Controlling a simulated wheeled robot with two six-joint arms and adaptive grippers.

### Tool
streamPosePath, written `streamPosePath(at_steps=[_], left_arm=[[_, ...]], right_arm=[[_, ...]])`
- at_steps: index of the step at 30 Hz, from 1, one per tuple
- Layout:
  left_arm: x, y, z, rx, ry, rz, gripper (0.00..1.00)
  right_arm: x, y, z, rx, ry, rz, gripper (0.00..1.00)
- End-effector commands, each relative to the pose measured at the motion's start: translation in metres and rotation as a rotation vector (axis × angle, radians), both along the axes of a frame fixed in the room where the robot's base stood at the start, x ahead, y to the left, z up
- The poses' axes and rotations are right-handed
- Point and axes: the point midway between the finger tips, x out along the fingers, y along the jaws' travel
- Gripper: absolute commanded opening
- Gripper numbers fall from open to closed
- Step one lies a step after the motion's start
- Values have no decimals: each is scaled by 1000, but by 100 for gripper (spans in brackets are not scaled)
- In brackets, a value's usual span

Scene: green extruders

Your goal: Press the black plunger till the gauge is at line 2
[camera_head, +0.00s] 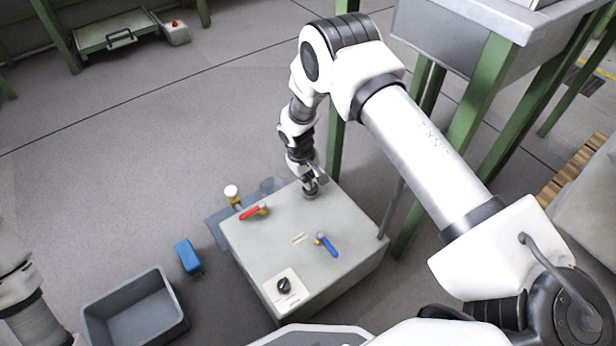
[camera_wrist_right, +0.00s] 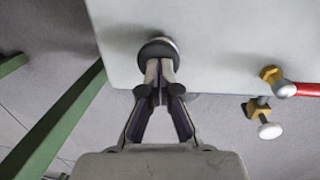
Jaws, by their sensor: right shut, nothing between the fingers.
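The black plunger (camera_wrist_right: 157,46) shows in the right wrist view as a dark round cap with a paler rim on the top of a grey-green box (camera_head: 268,240). In the head view its place is at the box's far corner, mostly covered by my gripper. My right gripper (camera_head: 311,188) is shut and empty, pointing down at the plunger. In the right wrist view its fingertips (camera_wrist_right: 158,72) overlap the cap; I cannot tell whether they press on it. I cannot make out a gauge or its lines. My left arm shows at the left edge; its gripper is out of view.
The box top carries a red-handled valve (camera_head: 254,212), a blue lever (camera_head: 327,245) and a black knob (camera_head: 284,286) on a white plate. A grey bin (camera_head: 136,310) and a blue object (camera_head: 188,257) lie left. Green legs (camera_head: 335,140) stand close behind the box.

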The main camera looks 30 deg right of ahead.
Motion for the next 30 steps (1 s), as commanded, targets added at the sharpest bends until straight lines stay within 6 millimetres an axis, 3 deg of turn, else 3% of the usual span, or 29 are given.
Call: streamPosePath(at_steps=[6,10,16,24,30], left_arm=[[0,0,0,0,0,0,42],[0,0,10,0,0,0,42],[0,0,53,0,0,0,42],[0,0,72,0,0,0,42],[0,0,80,0,0,0,42]], right_arm=[[-2,0,-2,0,5,-1,0],[-3,1,9,0,4,-1,0],[-4,3,54,-1,0,0,0],[0,12,113,-2,-3,0,0],[1,15,138,-1,-1,-1,0]])
